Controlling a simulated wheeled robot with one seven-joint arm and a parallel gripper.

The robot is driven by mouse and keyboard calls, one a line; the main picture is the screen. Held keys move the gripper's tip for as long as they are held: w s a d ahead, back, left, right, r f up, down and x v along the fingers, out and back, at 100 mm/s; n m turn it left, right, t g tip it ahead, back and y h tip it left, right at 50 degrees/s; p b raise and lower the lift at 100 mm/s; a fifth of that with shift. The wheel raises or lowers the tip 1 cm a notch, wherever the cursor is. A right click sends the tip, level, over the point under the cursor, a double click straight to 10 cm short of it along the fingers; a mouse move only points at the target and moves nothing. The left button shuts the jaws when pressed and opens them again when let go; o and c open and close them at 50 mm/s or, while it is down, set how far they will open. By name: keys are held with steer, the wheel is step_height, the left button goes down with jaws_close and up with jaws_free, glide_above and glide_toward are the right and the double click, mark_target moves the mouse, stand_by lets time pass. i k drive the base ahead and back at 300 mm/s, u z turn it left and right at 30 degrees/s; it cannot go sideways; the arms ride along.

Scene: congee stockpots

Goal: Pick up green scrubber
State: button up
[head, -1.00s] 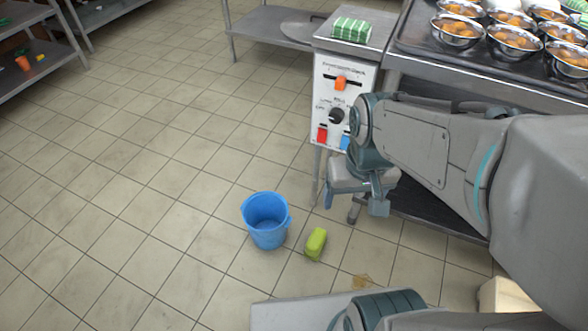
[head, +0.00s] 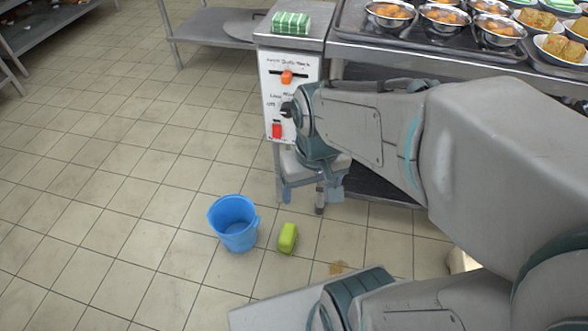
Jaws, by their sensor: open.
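The green scrubber (head: 288,238) is a small yellow-green block lying on the tiled floor, just right of a blue bucket (head: 233,224) and apart from it. My gripper (head: 314,196) points down, above and slightly to the right of the scrubber in the picture. Its two fingers are spread apart, with nothing seen between them. It is in front of the control box and clear of the scrubber.
A control box (head: 289,72) with knobs stands behind my gripper, with a green striped packet (head: 291,23) on top. A steel counter (head: 440,58) holds a tray of bowls at upper right. Open floor lies left.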

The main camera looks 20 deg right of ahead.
mark_target(288, 239)
steer(key=z, duration=0.2)
steer(key=k, duration=0.45)
steer(key=u, duration=0.85)
steer(key=i, duration=0.75)
steer(key=z, duration=0.5)
